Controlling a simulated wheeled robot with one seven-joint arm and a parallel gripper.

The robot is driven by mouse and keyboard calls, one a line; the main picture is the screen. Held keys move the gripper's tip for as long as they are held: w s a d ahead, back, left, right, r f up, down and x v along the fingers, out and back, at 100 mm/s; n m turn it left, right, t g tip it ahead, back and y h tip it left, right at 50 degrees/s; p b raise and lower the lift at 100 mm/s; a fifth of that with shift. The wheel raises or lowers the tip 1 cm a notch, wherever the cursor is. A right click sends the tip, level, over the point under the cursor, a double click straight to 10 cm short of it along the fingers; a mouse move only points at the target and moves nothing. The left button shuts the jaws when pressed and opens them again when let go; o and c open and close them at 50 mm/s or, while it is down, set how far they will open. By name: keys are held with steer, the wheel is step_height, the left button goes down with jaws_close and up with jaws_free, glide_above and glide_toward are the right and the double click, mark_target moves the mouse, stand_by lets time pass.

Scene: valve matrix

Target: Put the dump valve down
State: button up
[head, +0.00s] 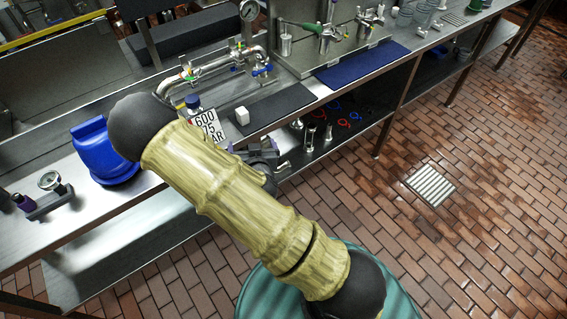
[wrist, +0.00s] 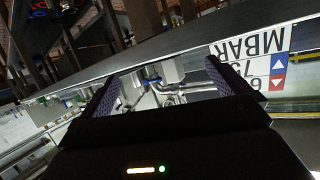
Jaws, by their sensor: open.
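My gripper (wrist: 163,84) is open in the wrist view, its two dark ribbed fingers apart. Nothing is clasped between them; steel pipework (wrist: 178,91) shows beyond the gap. In the head view my arm largely hides the gripper, beside the bench's front edge near the MBAR sign (head: 208,128). The sign also shows upside down in the wrist view (wrist: 262,68), right of the fingers. The steel pipe assembly (head: 215,66) stands on the bench with small coloured handles and a round gauge (head: 249,10). I cannot tell which fitting is the dump valve.
A blue container (head: 97,150) and a small gauge on a stand (head: 50,181) are on the bench at left. The lower shelf holds steel fittings and coloured rings (head: 345,119).

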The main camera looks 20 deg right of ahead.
steer(key=s+d+r+n+g+y, duration=0.1)
steer(key=s+d+r+g, duration=0.1)
steer(key=s+r+g, duration=0.3)
steer(key=s+d+r+n+g+y, duration=0.1)
steer(key=s+r+g, duration=0.5)
steer(key=s, duration=0.6)
steer(key=shift+d+r+n, duration=0.25)
steer(key=shift+d+n, duration=0.05)
steer(key=shift+d, duration=0.1)
